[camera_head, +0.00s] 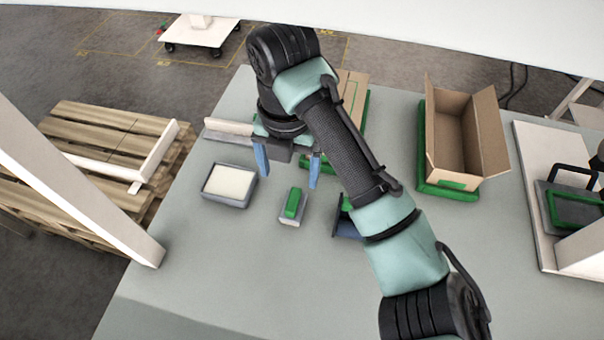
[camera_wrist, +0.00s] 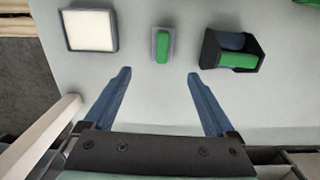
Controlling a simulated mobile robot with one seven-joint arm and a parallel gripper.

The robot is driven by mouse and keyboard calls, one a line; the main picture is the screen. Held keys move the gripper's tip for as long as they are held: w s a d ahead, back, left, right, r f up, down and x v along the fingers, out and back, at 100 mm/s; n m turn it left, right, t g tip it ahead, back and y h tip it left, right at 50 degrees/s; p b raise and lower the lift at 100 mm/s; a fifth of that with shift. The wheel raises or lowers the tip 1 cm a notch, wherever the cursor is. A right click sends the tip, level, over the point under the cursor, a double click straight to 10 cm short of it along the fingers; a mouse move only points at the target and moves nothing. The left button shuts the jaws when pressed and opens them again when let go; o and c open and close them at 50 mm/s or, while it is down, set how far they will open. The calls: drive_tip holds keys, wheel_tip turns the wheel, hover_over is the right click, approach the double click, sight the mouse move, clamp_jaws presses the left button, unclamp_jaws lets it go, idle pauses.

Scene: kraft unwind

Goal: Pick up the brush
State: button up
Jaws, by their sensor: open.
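A small grey block with a green grip on top, which looks like the brush (camera_head: 291,208), lies on the grey table. It also shows in the wrist view (camera_wrist: 162,46), a little beyond and between my fingertips. My gripper (camera_head: 288,178) is open and empty, with its blue fingers pointing down above the table. In the wrist view my gripper (camera_wrist: 159,74) has a finger to each side of the brush's line, and neither touches it. The height of the fingertips above the table is hard to tell.
A grey tray with a white pad (camera_head: 229,184) sits left of the brush. A dark holder with a green piece (camera_wrist: 237,60) stands to its right, partly behind my arm in the head view. An open cardboard box (camera_head: 462,135) stands farther right. The near table is clear.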

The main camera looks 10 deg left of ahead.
sight(293, 199)
drive_tip(key=f, duration=0.7)
drive_tip(key=shift+s+d+f+b, duration=0.15)
drive_tip(key=shift+d+f+b, duration=0.1)
drive_tip(key=shift+b, duration=0.15)
drive_tip(key=shift+w+a+f+p, duration=0.1)
drive_tip(key=shift+w+f, duration=0.15)
drive_tip(key=shift+f, duration=0.7)
drive_tip(key=shift+w+f+p, duration=0.1)
drive_tip(key=shift+w+f, duration=0.1)
drive_tip(key=shift+f, duration=0.7)
drive_tip(key=shift+w+a+f+p, duration=0.1)
drive_tip(key=shift+w+f, duration=0.15)
drive_tip(key=shift+f, duration=0.7)
clamp_jaws()
drive_tip(key=shift+r, duration=5.05)
